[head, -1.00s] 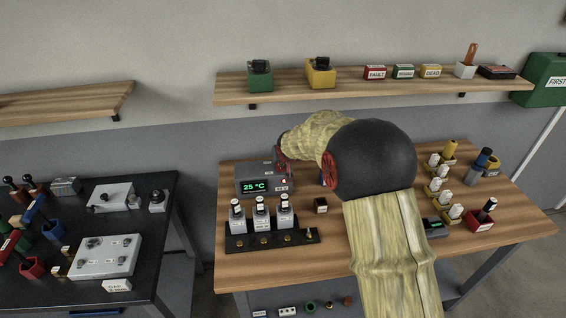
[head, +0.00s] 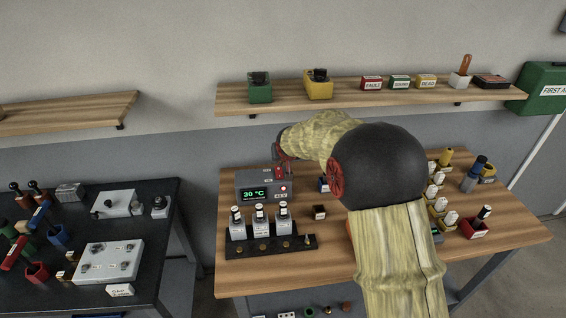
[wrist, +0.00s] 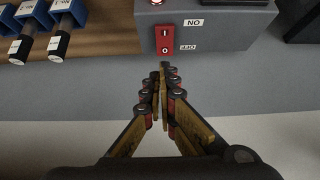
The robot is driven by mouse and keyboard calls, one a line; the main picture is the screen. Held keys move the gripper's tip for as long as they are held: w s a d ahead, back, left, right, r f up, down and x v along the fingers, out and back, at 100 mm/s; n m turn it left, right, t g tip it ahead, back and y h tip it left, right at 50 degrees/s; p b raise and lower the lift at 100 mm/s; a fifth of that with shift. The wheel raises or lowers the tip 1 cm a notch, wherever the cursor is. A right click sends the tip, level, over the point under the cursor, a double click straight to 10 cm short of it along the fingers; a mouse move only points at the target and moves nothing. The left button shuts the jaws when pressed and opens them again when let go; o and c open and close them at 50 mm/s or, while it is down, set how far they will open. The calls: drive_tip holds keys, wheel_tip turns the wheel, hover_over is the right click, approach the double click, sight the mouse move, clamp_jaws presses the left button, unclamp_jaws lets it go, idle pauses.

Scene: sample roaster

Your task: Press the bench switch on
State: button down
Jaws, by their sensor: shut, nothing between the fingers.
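The bench switch (wrist: 164,39) is a red rocker marked I and O on a grey box (wrist: 228,30). Labels ON and OFF sit beside it, upside down in the wrist view. My gripper (wrist: 168,70) is shut and empty. Its fingertips show just below the O end of the rocker; I cannot tell if they touch it. In the head view the grey box (head: 246,183) has a green display reading 30 °C. My gripper (head: 281,158) is at its back right corner, and my arm partly hides the bench behind it.
A black rack (head: 240,250) of several grey bottles stands in front of the box. Blue holders (wrist: 72,10) with black-ended pieces lie beside the box. A wooden shelf (head: 360,92) runs above the bench. A black bench (head: 160,250) stands at the left.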

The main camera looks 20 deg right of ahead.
drive_tip(key=s+a+r, duration=0.2)
drive_tip(key=s+r, duration=0.2)
drive_tip(key=s, duration=0.2)
drive_tip(key=shift+s, duration=0.2)
drive_tip(key=shift+f, duration=0.1)
